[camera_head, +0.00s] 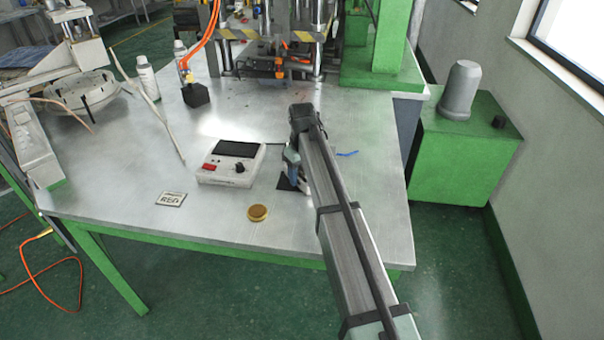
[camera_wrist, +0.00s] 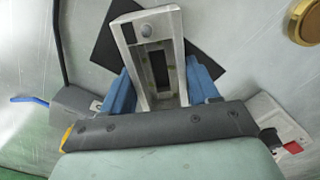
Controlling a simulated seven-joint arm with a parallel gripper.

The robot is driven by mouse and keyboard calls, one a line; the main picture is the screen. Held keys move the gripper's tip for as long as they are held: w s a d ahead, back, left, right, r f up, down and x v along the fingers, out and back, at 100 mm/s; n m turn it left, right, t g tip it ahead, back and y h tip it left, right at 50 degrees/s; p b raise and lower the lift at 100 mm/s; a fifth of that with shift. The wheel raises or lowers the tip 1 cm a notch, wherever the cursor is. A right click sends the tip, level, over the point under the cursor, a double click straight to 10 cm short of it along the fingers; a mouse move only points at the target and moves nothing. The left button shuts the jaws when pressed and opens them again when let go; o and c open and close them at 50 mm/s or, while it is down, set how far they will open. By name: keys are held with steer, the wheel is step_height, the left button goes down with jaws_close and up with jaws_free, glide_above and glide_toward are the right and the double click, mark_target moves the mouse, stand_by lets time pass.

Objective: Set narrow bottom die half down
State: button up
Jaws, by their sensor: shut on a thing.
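The narrow bottom die half (camera_wrist: 147,17) is a long grey metal block with a rectangular recess and a round boss near its far end. It shows in the wrist view between the two blue fingers of my gripper (camera_wrist: 163,88). My gripper is shut on its sides. In the head view my gripper (camera_head: 292,167) is low over the right part of the table, and my arm hides most of the die half. A black mat (camera_wrist: 110,57) lies under the die half. I cannot tell whether the die half touches it.
A white control box (camera_head: 232,163) with a red switch stands left of my gripper. A blue strip (camera_head: 347,154) lies to the right. A press (camera_head: 270,60) stands behind.

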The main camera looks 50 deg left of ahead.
steer(key=shift+f, duration=0.1)
steer(key=o, duration=1.4)
step_height(320, 180, up, 12)
